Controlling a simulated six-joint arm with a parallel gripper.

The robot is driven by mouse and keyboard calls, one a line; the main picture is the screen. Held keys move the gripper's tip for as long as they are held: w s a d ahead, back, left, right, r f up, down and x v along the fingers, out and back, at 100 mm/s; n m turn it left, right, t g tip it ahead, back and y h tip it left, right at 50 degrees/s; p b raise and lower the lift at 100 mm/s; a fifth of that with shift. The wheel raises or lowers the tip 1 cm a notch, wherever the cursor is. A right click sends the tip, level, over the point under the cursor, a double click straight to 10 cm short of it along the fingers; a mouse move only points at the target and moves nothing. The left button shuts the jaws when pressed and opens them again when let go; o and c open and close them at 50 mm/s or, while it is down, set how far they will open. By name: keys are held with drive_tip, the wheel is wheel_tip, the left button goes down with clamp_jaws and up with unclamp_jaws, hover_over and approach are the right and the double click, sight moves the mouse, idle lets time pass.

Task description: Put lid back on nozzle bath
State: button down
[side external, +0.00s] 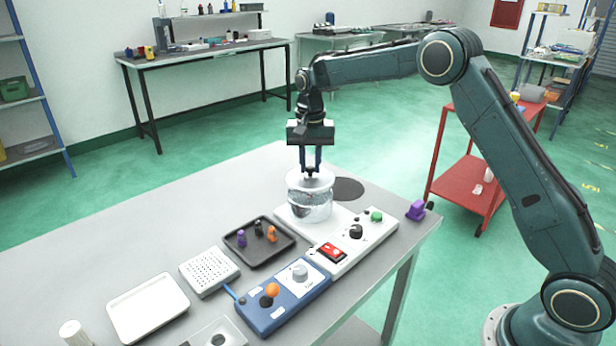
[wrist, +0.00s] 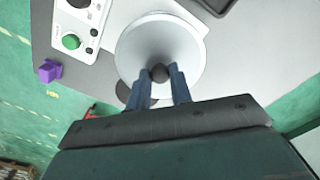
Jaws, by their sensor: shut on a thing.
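The lid (side external: 311,181) is a pale round disc with a small dark knob (wrist: 159,73). In the side view it is at the top of the nozzle bath (side external: 309,204), a clear glass vessel on a white base unit. I cannot tell whether the lid rests fully on the rim or sits just above it. My gripper (side external: 310,170) points straight down and is shut on the lid's knob. In the wrist view my gripper (wrist: 163,76) has its blue fingers on both sides of the knob, and the lid (wrist: 180,35) hides the bath beneath.
A dark round patch (side external: 347,189) lies on the table behind the bath. A black tray (side external: 259,242) with small coloured pieces, a blue control box (side external: 284,296), a white perforated box (side external: 209,271) and a white tray (side external: 148,307) stand in front. A purple block (side external: 415,210) is at the right edge.

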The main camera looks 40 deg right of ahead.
drive_tip(key=shift+f, duration=2.05)
drive_tip(key=shift+f, duration=0.15)
idle(0.8)
drive_tip(key=c, duration=0.7)
unclamp_jaws()
drive_tip(key=shift+r, duration=3.5)
